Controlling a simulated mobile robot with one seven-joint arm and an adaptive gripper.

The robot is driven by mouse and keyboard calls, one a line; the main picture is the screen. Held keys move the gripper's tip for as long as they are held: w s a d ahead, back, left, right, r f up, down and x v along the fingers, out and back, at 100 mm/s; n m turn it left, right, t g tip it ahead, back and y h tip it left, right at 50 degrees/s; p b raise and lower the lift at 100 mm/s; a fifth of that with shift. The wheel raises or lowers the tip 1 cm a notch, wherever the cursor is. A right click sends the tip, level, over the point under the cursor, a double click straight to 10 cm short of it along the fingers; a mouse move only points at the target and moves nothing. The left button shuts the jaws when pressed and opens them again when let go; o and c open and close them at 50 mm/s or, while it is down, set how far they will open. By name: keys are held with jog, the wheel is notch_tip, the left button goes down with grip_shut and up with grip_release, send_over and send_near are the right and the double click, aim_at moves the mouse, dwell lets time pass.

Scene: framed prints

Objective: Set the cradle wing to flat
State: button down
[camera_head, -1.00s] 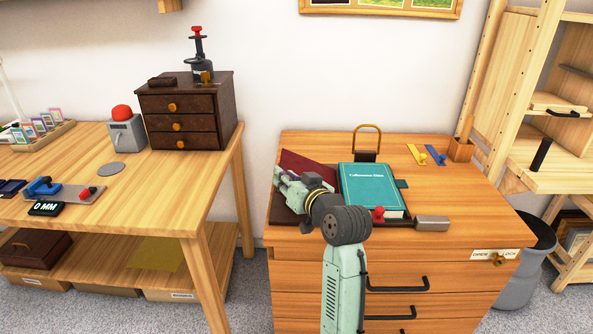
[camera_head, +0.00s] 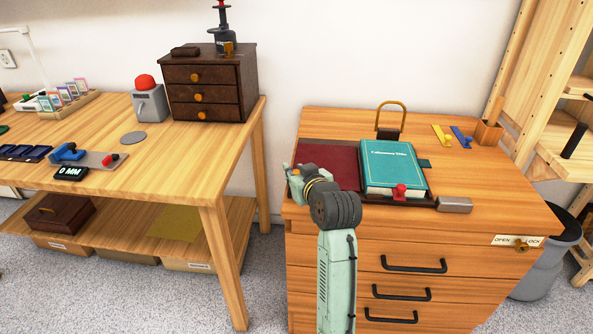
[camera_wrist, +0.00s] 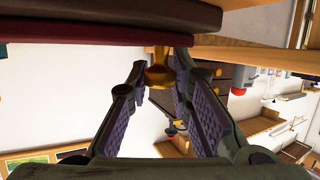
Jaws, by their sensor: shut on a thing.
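The cradle wing (camera_head: 328,160) is a dark red panel left of the teal book (camera_head: 393,166) on the wooden cabinet top. It looks level in the head view. My gripper (camera_head: 297,178) is at the wing's left front edge and partly covers it. In the wrist view, a brass knob (camera_wrist: 158,72) sits between the fingers of my gripper (camera_wrist: 163,68), just under the red and brown slabs of the wing (camera_wrist: 90,37). The fingers are shut on this knob. Any gap under the wing is hidden in the head view.
A red knob (camera_head: 400,192) and a grey block (camera_head: 454,205) lie at the cradle's front. A brass loop (camera_head: 391,112) stands behind the book. A workbench (camera_head: 190,160) with a dark drawer chest (camera_head: 240,90) stands left, across a gap. The cabinet top's right side is mostly clear.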

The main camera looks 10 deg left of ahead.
jog(key=shift+d+f, duration=0.15)
jog(key=shift+f, duration=0.2)
jog(key=c, duration=1.7)
grip_release()
jog(key=shift+o, duration=1.2)
jog(key=shift+r, duration=0.1)
jog(key=v, duration=1.2)
